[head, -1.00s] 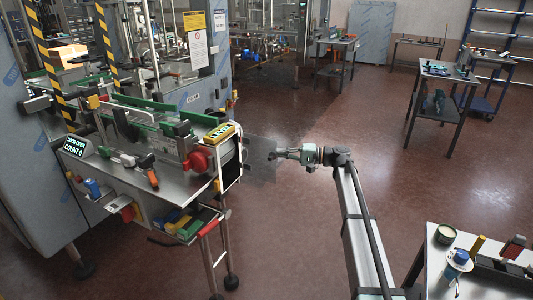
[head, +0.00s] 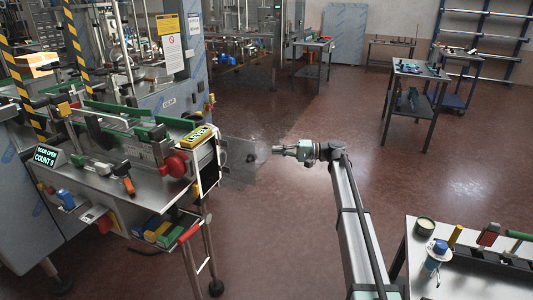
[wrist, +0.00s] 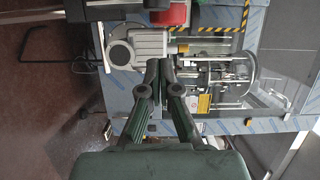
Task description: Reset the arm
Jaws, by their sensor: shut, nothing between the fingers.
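My arm (head: 352,215) reaches up from the bottom of the head view and bends left at its top joint. My gripper (head: 274,150) points left, shut and empty, over the open floor beside the machine. It appears near the right edge of a clear panel (head: 237,166) with a dark knob; I cannot tell whether they touch. In the wrist view the two dark fingers (wrist: 159,68) come together at their tips with nothing between them. Beyond them the wrist view shows a grey motor housing (wrist: 139,46) and metal machine parts.
The filling machine's bench (head: 110,190) stands at left, with a red knob (head: 175,165) and a display reading "DOOR OPEN COUNT 0" (head: 46,156). A side table (head: 408,255) with a jar and tools is at lower right. Dark work tables (head: 420,75) stand farther back. The floor between is clear.

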